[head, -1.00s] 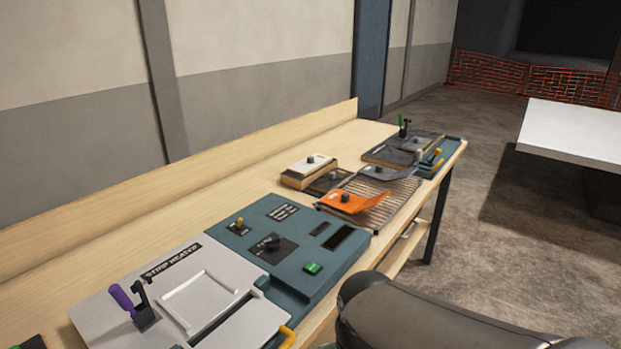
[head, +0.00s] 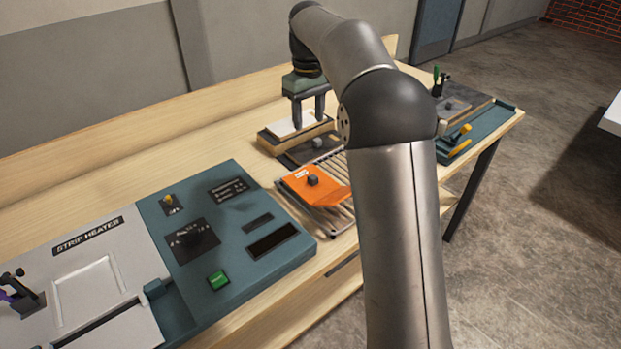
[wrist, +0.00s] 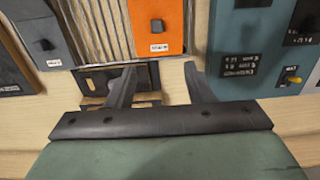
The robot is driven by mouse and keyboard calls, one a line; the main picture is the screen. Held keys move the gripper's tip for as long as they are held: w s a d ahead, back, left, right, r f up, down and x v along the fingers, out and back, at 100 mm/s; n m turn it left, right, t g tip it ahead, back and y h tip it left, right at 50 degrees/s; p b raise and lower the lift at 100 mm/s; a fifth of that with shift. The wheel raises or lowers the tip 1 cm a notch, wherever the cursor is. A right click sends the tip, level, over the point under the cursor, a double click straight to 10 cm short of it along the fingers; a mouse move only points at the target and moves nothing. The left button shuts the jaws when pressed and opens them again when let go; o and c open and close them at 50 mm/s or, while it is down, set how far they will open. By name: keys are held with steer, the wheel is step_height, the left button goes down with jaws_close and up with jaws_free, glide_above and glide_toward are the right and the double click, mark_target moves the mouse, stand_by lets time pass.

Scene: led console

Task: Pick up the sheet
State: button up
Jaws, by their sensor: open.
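Several flat sheets with knobs are in view; I cannot tell which one the task means. A white sheet (head: 283,128) lies on a wooden block in the head view. My gripper (head: 308,122) points down over that block, its two fingers apart and nothing seen between them. Whether the fingertips touch the sheet or block is unclear. An orange bent sheet (head: 330,192) with a dark knob lies on a wire rack nearer the camera. The wrist view shows the orange sheet (wrist: 157,38) beyond the open fingers (wrist: 160,68), and a grey sheet (wrist: 42,35) to its left.
The strip heater (head: 60,262) and teal control panel (head: 235,205) fill the bench's near left. A dark plate (head: 312,148) lies between the block and the rack (head: 338,215). A teal fixture (head: 478,130) stands at the far right. Bare wood (head: 165,165) lies behind the panel.

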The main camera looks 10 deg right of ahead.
glide_above(311, 175)
steer(key=f, duration=0.7)
steer(key=f+p, duration=0.1)
steer(key=f, duration=0.3)
steer(key=shift+a+f, duration=0.25)
steer(key=shift+f, duration=0.05)
steer(key=shift+d+f+p, duration=0.15)
steer(key=shift+f+p, duration=0.2)
steer(key=shift+f, duration=1.05)
steer(key=shift+d+f+p, duration=0.15)
steer(key=shift+f+p, duration=0.2)
steer(key=shift+f, duration=1.05)
jaws_close()
